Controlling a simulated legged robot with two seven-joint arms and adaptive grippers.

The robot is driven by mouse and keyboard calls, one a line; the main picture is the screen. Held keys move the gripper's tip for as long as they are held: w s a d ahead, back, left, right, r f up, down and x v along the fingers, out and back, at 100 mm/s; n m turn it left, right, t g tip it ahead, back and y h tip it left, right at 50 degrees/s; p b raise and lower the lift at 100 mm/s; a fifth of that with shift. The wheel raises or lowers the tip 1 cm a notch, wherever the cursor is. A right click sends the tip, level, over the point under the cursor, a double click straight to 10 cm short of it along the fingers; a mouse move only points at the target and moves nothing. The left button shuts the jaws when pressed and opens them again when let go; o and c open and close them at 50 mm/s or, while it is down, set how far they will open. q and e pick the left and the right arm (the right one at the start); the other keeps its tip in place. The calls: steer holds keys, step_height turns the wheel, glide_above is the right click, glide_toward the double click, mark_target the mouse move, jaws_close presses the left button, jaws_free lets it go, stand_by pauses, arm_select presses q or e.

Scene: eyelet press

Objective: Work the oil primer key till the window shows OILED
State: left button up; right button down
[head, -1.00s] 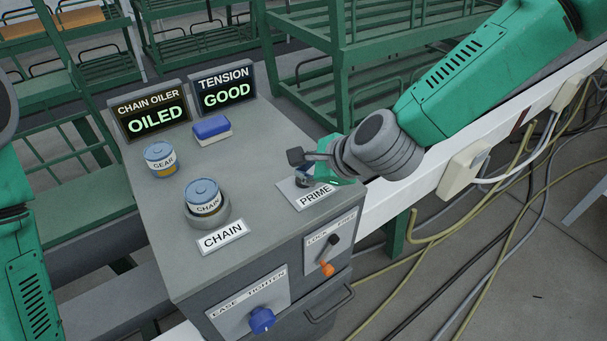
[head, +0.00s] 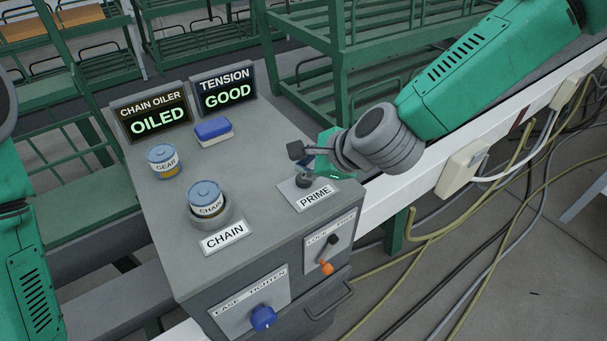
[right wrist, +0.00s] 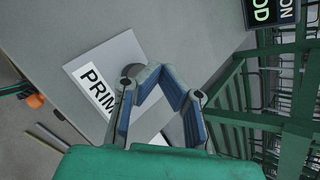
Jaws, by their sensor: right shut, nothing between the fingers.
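The chain oiler window (head: 155,115) reads OILED in green letters. The primer key (head: 304,181) is a small dark round knob on the PRIME plate (head: 315,197), at the right of the grey console top. My right gripper (head: 309,166) is shut and empty, just above and behind the key, seemingly apart from it. In the right wrist view, the blue-padded fingers (right wrist: 172,78) show beside the grey key (right wrist: 132,70), and they partly cover the PRIME label (right wrist: 98,90). My left arm shows at the left edge of the head view; its gripper is out of sight.
The tension window (head: 226,92) reads GOOD. A gear can (head: 163,162), a blue-topped block (head: 213,131) and a chain can (head: 207,200) in a round holder stand on the console. A blue knob (head: 263,318) and an orange-tipped lever (head: 327,267) are on its front.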

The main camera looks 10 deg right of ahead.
mark_target(304, 178)
steer(key=shift+r+p, duration=2)
steer(key=shift+r, duration=0.5)
steer(key=shift+f, duration=0.1)
steer(key=shift+s, duration=0.1)
